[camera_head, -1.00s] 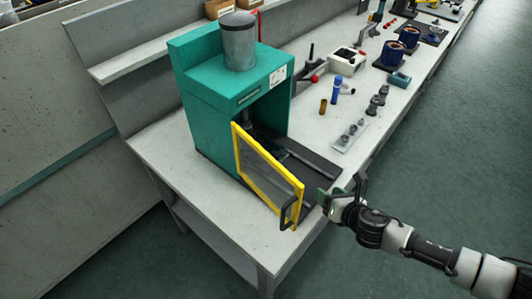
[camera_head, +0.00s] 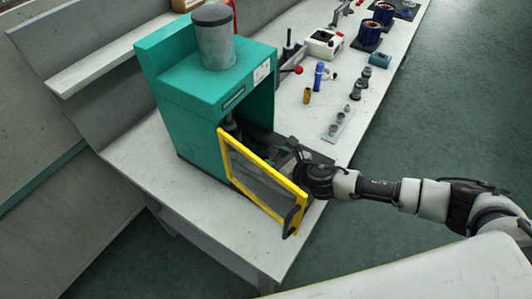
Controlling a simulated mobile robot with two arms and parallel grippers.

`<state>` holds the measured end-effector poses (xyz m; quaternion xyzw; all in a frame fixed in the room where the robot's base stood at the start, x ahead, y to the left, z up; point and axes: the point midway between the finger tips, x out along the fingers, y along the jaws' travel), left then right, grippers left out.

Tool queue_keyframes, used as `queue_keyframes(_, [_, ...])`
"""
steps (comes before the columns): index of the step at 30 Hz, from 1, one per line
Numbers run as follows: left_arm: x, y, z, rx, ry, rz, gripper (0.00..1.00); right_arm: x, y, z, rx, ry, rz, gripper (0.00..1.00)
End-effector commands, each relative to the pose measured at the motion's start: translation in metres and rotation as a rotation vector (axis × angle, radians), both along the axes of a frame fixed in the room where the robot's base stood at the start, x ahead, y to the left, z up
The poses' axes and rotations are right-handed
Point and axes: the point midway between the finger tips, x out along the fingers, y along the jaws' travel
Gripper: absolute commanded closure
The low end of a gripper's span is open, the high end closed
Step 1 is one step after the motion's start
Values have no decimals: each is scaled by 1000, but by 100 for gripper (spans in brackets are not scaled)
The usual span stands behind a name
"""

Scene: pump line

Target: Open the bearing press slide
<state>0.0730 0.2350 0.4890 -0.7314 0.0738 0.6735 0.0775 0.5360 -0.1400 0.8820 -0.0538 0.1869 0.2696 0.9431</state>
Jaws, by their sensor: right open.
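The green bearing press (camera_head: 170,110) stands on the bench with a grey cylinder on top. Its yellow-framed clear guard door (camera_head: 235,150) stands swung open toward the front, with a dark handle (camera_head: 290,221) at its free edge. The dark slide area (camera_head: 262,140) lies low at the press mouth, behind the door; the door and my right arm partly hide it. My right gripper (camera_head: 299,160) is open, low over the dark base just behind the door. I cannot tell whether it touches anything. My left gripper is not in view.
Behind the press are a blue bottle (camera_head: 319,75), a brass cylinder (camera_head: 307,96), a plate with grey parts (camera_head: 338,124) and a white box (camera_head: 324,44). A red-knobbed lever (camera_head: 298,71) sticks out beside the press. The bench is clear at the front left.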

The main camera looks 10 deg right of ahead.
Motion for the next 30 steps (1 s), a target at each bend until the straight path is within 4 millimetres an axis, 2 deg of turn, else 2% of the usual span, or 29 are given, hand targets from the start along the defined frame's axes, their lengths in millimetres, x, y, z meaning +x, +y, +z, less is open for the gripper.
queue_keyframes(3, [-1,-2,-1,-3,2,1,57,17,11,-8,1,0,0,46])
queue_keyframes(9, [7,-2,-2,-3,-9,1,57,33,20,-15,0,-1,-1,46])
queue_keyframes(19, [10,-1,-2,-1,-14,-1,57,35,21,-17,1,-1,-1,46])
queue_keyframes(30, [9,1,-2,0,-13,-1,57,35,21,-17,0,0,-1,100])
